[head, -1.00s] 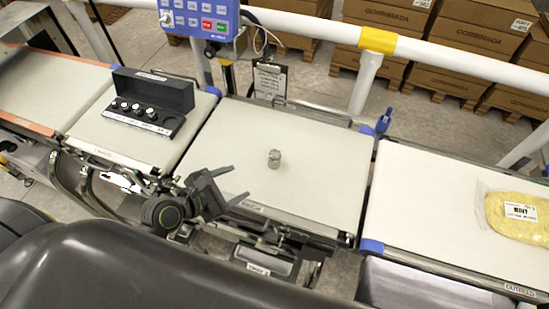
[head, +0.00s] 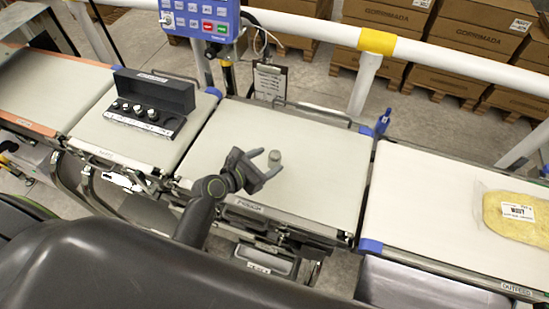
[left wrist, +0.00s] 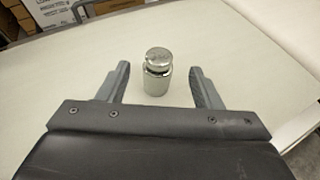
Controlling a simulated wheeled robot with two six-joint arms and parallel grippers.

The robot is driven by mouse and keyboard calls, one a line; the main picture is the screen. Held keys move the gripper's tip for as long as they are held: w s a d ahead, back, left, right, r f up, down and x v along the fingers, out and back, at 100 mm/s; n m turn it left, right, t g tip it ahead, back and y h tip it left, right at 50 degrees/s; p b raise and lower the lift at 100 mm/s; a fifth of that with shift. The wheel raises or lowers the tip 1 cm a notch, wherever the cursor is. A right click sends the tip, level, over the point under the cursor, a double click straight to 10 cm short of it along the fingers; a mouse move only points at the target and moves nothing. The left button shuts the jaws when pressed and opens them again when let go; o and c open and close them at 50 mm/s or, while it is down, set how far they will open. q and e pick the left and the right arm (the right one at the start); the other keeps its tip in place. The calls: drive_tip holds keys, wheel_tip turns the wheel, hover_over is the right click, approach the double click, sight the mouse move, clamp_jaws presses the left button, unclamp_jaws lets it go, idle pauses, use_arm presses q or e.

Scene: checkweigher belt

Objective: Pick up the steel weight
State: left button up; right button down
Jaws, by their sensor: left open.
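The steel weight (head: 274,157) is a small shiny cylinder with a knob on top. It stands upright on the middle belt section (head: 315,170). In the left wrist view the steel weight (left wrist: 158,72) is just beyond and between the fingertips, apart from both. My left gripper (head: 267,164) is open and empty, low over the belt, with its fingers pointing at the weight; it also shows in the left wrist view (left wrist: 160,75). My right gripper is not in view.
A black case (head: 150,100) with several small weights stands on the belt section to the left. A yellow bag with a label (head: 512,212) lies on the right belt. A blue control panel (head: 203,17) and a white rail (head: 440,55) are behind. The belt around the weight is clear.

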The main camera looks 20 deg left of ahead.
sight(275, 155)
use_arm(q)
drive_tip(key=shift+p+x, duration=0.35)
drive_tip(key=shift+x, duration=2.65)
drive_tip(key=shift+r, duration=0.1)
clamp_jaws()
